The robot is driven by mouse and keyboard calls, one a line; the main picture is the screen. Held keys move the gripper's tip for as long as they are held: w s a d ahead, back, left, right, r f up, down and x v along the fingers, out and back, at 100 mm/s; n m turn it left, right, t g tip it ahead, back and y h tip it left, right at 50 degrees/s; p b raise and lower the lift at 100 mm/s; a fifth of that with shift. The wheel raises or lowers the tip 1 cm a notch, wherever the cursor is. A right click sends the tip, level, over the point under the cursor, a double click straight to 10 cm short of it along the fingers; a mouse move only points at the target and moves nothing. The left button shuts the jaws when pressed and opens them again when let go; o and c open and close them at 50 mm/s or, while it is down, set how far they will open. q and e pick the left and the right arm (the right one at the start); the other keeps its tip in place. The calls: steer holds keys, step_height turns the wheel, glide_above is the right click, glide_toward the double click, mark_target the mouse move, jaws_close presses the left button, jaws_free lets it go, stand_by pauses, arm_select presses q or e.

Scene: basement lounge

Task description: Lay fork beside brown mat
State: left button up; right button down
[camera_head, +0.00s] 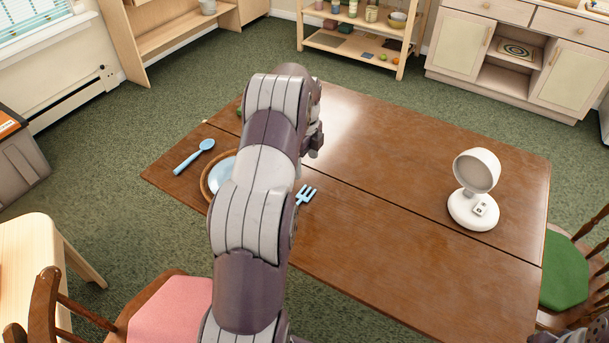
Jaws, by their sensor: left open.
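A light blue fork (305,194) lies on the wooden table, just right of my left arm, with its tines toward the back; its handle is hidden behind the arm. The round brown mat (206,183) lies under a light blue plate (222,172) left of the arm, and the arm covers the right side of both. My left gripper (316,140) is open above the table, farther back than the fork and apart from it. The arm partly hides its fingers. My right gripper is not clearly visible.
A light blue spoon (194,156) lies left of the plate. A white round-headed device (473,206) stands on the right of the table (400,160). Chairs with a pink cushion (172,308) and a green cushion (563,270) stand around. The table's middle is clear.

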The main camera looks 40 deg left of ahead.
arm_select(q)
steer(key=s+d+r+n+p, duration=0.1)
steer(key=s+d+r+n, duration=0.25)
steer(key=d, duration=0.35)
steer(key=s+d+r+n+p, duration=0.1)
steer(key=s+d+r+n, duration=0.2)
steer(key=d, duration=0.4)
steer(key=s+d+r+n+t, duration=0.1)
steer(key=s+d+n, duration=0.9)
steer(key=s, duration=0.3)
steer(key=shift+s+d, duration=0.2)
